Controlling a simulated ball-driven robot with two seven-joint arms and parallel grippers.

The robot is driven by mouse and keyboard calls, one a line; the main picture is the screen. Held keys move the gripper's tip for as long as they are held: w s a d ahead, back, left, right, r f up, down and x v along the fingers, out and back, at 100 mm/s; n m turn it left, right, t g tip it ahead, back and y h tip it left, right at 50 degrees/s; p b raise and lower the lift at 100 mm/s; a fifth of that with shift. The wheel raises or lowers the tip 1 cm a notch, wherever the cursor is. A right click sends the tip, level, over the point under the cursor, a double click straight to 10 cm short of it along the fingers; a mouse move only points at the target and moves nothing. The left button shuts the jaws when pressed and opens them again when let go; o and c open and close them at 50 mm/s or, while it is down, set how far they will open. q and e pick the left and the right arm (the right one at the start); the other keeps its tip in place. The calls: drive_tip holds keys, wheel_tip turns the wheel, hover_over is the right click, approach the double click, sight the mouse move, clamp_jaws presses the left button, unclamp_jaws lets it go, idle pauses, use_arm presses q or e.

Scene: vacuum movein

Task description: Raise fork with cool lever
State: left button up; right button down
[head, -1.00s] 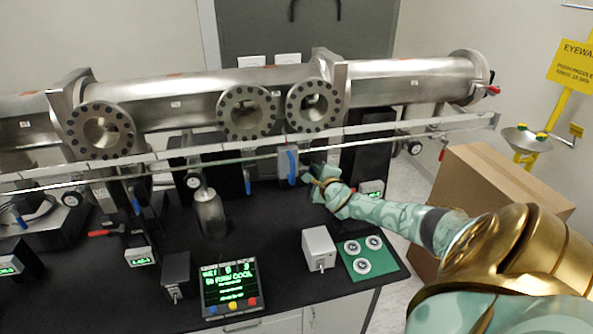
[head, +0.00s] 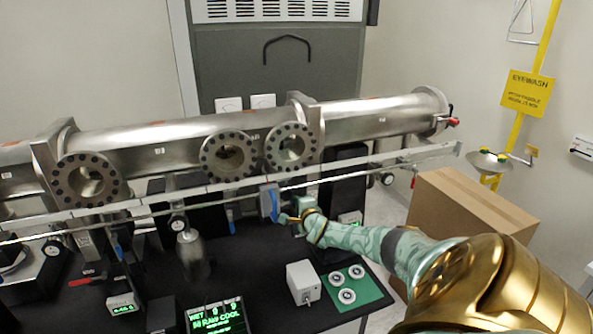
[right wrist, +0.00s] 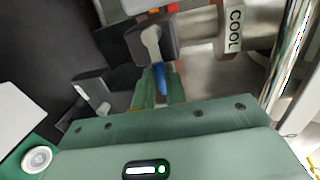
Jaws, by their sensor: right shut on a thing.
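The cool lever (right wrist: 161,79) is blue and sits between my right gripper's fingers (right wrist: 158,90) in the right wrist view. A "COOL" label (right wrist: 233,28) is on the metal part to its upper right. I cannot make out a fork in either view. My left gripper is not in view.
A lit screen (head: 217,319) with green text stands at the front of the black bench. A grey box (head: 303,281) and a green mat (head: 374,290) with white discs lie nearer my arm. A cardboard box (head: 470,208) is at the right. Other blue levers hang along the rail.

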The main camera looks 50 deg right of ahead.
drive_tip(key=c, duration=1.4)
unclamp_jaws()
drive_tip(key=shift+w+a, duration=0.1)
drive_tip(key=shift+c, duration=0.2)
drive_tip(key=p+v, duration=0.6)
drive_tip(key=v, duration=1)
drive_tip(key=shift+r, duration=0.1)
